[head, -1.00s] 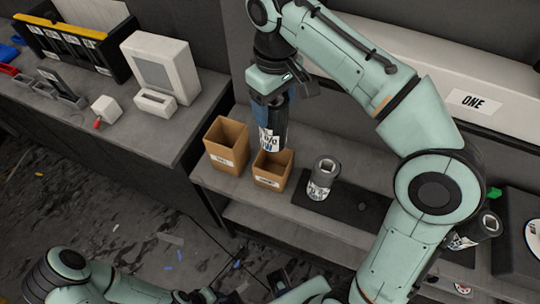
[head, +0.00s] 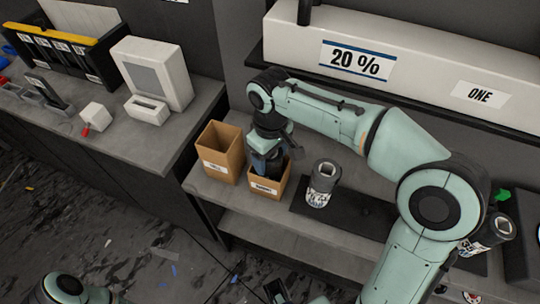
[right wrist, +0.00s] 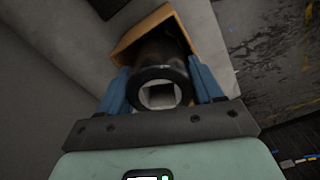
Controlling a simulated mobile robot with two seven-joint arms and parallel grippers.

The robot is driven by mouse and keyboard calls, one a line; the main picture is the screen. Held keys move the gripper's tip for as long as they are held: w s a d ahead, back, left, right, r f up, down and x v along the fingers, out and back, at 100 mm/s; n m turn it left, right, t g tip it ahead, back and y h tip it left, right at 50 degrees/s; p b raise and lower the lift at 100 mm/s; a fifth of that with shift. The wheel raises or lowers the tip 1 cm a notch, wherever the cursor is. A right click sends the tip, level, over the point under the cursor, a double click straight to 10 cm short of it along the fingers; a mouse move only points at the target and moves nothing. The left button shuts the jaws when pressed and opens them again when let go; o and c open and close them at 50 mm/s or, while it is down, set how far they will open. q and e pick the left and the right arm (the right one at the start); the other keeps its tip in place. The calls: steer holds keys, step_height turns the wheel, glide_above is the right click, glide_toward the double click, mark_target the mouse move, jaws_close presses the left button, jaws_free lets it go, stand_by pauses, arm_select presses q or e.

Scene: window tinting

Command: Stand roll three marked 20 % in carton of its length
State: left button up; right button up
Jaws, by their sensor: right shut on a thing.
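My right gripper (head: 268,160) is shut on a dark roll (right wrist: 178,52), one blue finger on each side of it in the right wrist view. The roll's end with a square hole faces that camera. Its lower part is inside the shorter carton (head: 264,191), a brown open box on the shelf; the carton also shows in the right wrist view (right wrist: 140,34). The roll's label is hidden now, and I cannot tell whether it touches the carton's bottom. A taller carton (head: 222,168) stands beside it on the left. My left gripper (head: 277,291) shows only partly at the bottom edge.
Another dark roll (head: 323,184) stands on a black mat (head: 365,213) right of the cartons. A further roll (head: 487,234) leans at the far right. A white box with a "20 %" sign (head: 357,62) runs along the back.

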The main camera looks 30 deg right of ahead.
steer(key=shift+f, duration=0.2)
steer(key=o, duration=1.7)
step_height(320, 180, up, 12)
steer(key=p, duration=0.3)
steer(key=shift+r, duration=0.25)
